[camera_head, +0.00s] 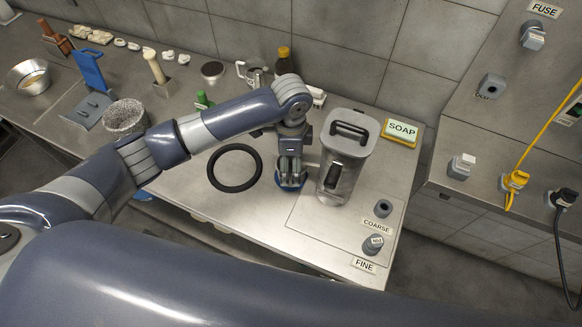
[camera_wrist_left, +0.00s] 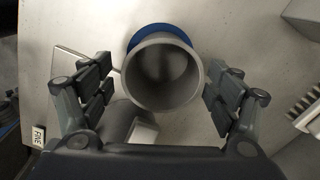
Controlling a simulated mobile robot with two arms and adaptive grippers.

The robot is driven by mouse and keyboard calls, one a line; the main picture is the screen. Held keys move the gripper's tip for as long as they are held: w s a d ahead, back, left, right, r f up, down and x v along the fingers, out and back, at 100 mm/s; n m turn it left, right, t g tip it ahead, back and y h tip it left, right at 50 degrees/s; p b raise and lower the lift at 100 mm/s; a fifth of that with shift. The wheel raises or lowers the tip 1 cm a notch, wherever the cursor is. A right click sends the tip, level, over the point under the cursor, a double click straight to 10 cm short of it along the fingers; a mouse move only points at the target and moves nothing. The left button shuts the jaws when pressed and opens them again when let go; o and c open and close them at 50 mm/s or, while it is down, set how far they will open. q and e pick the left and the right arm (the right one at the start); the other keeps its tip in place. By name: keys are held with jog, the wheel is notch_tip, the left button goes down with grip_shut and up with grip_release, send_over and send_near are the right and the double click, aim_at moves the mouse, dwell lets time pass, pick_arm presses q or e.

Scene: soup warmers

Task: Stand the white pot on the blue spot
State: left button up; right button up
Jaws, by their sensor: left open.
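The white pot (camera_wrist_left: 141,92), pale grey in this light, shows in the left wrist view with its round mouth facing the camera. The blue spot (camera_wrist_left: 150,32) shows past the pot's upper rim, and the pot appears to stand upright on it; its base is hidden. My left gripper (camera_wrist_left: 158,88) is open, with one finger on each side of the pot and gaps between. In the head view my left gripper (camera_head: 290,176) points down over the blue spot (camera_head: 290,186) and hides most of the pot. My right gripper is not in view.
A black ring (camera_head: 212,170) lies to the left. Two knobs (camera_head: 375,244) stand at the front right. A soap box (camera_head: 401,132) is behind. The counter's front middle is clear.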

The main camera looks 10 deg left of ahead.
pick_arm(q)
notch_tip(320, 180, up, 8)
jog(key=b, duration=0.1)
jog(key=shift+r, duration=0.25)
dwell(0.4)
